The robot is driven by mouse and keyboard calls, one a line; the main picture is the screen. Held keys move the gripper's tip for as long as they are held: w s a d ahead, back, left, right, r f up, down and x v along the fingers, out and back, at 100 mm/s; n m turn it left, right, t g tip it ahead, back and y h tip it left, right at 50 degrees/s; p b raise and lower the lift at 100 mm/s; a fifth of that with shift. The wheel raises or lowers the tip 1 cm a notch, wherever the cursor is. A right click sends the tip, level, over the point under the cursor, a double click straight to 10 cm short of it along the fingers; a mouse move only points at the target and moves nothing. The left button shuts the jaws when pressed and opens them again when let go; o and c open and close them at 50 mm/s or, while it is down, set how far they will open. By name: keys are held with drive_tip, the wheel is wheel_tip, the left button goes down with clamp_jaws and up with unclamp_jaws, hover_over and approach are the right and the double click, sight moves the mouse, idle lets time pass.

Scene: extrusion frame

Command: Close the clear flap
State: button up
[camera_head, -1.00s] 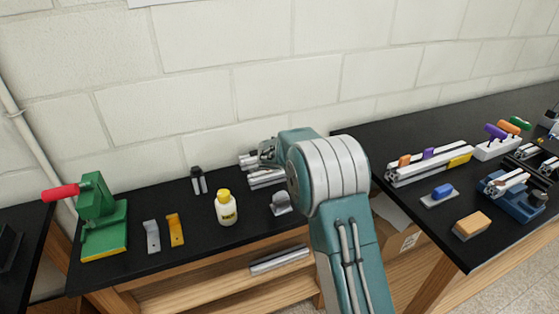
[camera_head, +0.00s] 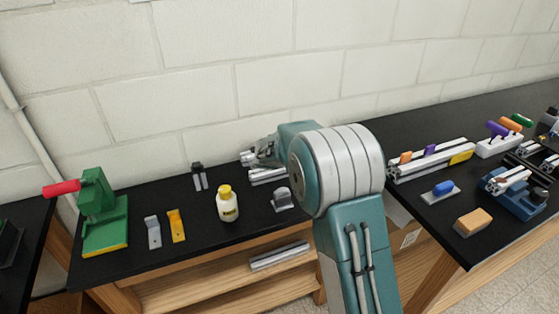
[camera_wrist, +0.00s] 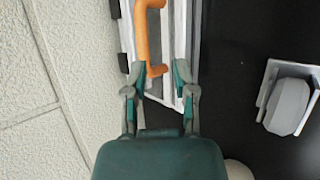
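In the wrist view my gripper (camera_wrist: 159,73) is open, its two teal fingertips apart. An orange handle (camera_wrist: 142,35) stands beyond them, with its near end between the fingertips in the picture; I cannot tell whether they touch. The handle lies along a pale metal extrusion frame (camera_wrist: 180,45). The clear flap itself cannot be made out; its pane and angle are unclear. In the head view my gripper (camera_head: 262,150) is over the frame's silver bars (camera_head: 268,176) at the back of the bench, partly hidden behind my arm.
A grey block on a plate (camera_wrist: 290,105) lies right of the frame. A yellow-capped bottle (camera_head: 227,206), brackets (camera_head: 176,226) and a green press (camera_head: 102,220) stand farther left on the black bench. The white wall (camera_wrist: 30,90) is close on the wrist view's left.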

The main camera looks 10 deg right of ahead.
drive_tip(key=v, duration=0.7)
drive_tip(key=shift+r, duration=0.2)
drive_tip(key=s+d+r+m+g, duration=0.1)
drive_tip(key=s+d+r+m, duration=0.3)
drive_tip(key=s, duration=0.5)
drive_tip(key=s+d+r+m+g, duration=0.1)
drive_tip(key=s+d+r+m, duration=0.1)
drive_tip(key=s+r+m, duration=0.6)
drive_tip(key=s+a+f+m+y, duration=0.1)
drive_tip(key=s+m, duration=0.2)
drive_tip(key=s, duration=0.8)
drive_tip(key=s+a+f+m+g+y, duration=0.1)
drive_tip(key=s+a+m+y, duration=0.1)
drive_tip(key=s, duration=0.9)
drive_tip(key=shift+s+a+f+m, duration=0.2)
drive_tip(key=shift+f+m, duration=0.05)
drive_tip(key=shift+m, duration=0.45)
